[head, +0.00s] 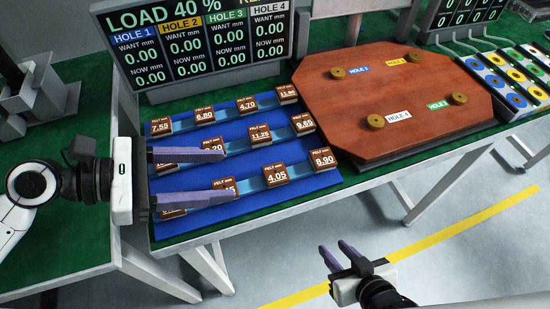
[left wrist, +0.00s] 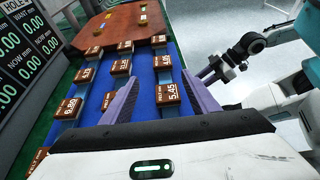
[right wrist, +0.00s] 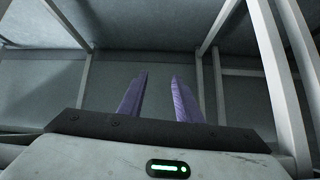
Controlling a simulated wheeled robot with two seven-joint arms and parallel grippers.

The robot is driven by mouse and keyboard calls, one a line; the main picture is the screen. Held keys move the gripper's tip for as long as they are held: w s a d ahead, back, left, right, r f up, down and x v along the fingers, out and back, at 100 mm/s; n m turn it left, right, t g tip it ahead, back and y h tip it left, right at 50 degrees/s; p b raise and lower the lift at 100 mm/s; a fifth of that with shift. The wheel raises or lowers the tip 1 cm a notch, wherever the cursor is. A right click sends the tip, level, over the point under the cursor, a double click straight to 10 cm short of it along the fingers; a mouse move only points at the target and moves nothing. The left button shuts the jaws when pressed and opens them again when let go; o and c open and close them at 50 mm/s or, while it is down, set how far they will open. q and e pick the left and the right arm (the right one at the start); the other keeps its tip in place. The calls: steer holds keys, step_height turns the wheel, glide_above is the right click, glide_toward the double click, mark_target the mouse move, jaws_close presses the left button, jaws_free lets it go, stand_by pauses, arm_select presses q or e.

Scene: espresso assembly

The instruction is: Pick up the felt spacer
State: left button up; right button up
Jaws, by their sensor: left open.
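The felt spacers are brown blocks with white numbers, standing in three rows on blue strips on a blue mat (head: 240,205). In the head view I read 4.05 (head: 276,175), 8.90 (head: 322,159) and 11.25 (head: 260,134). My left gripper (head: 231,172) is open over the left part of the rows, its purple fingers partly covering some blocks. In the left wrist view the 5.45 spacer (left wrist: 168,93) shows between the open fingers, closer to the right finger; whether they touch it I cannot tell. My right gripper (head: 332,246) is open and empty, beyond the table's front edge.
A wooden octagonal board (head: 400,95) with brass knobs and hole labels stands right of the mat. A display (head: 205,45) rises behind the spacers. A tray of coloured rings (head: 515,80) is at far right. Open floor lies in front.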

mark_target(267, 175)
arm_select(q)
steer(key=x, duration=0.2)
steer(key=shift+s+d+f, duration=0.1)
steer(key=shift+s+d, duration=0.05)
steer(key=shift+d, duration=0.25)
steer(key=x, duration=0.5)
steer(key=shift+d+b, duration=0.1)
steer(key=shift+b, duration=0.3)
steer(key=c, duration=1.1)
